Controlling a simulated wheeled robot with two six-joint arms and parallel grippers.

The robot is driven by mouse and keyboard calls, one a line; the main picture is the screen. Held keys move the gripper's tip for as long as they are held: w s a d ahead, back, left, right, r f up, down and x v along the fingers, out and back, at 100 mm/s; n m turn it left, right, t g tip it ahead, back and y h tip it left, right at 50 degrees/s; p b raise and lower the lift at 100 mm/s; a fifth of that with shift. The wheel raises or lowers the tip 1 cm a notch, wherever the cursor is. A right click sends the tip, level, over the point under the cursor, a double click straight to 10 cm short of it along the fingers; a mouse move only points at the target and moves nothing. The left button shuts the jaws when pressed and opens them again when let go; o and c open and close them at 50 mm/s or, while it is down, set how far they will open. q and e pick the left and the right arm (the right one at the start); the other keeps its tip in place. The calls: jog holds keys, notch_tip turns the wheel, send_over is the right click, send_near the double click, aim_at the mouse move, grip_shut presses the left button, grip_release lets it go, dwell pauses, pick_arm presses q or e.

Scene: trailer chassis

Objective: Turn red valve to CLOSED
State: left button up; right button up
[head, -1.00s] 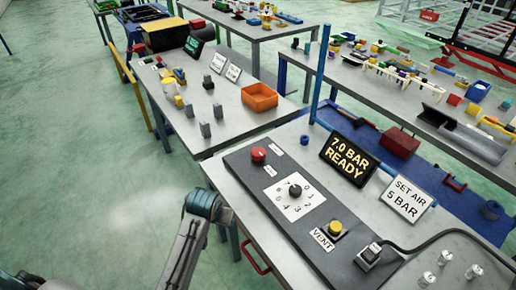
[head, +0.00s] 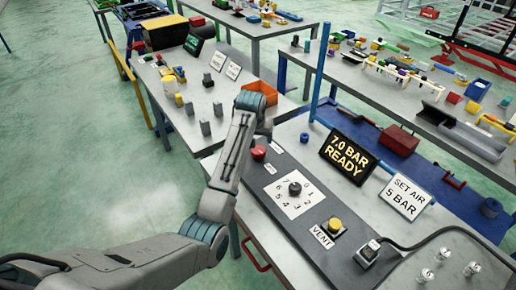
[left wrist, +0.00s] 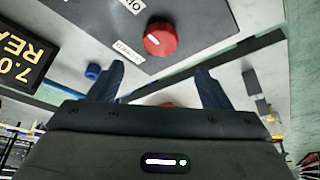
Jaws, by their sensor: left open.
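The red valve (head: 259,152) is a round red knob at the far left end of the dark control panel (head: 322,247). It also shows in the left wrist view (left wrist: 161,40), with a small white mark on its face and white labels beside it, cut off or too small to read. My left gripper (left wrist: 160,68) is open, its two dark fingers apart and nothing between them. The knob appears beyond the fingertips, apart from them. In the head view my left arm reaches over the panel's far end and its wrist hides most of the gripper. My right gripper is not in view.
A numbered dial (head: 295,189) and a yellow vent button (head: 334,225) sit on the same panel. An orange bin (head: 261,88) stands behind my wrist.

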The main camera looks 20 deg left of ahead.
aim_at(258, 150)
pick_arm(q)
jog(key=p+x, duration=0.2)
jog(key=x, duration=0.6)
jog(key=shift+f, duration=0.2)
jog(key=shift+x, duration=0.8)
jog(key=c, duration=1)
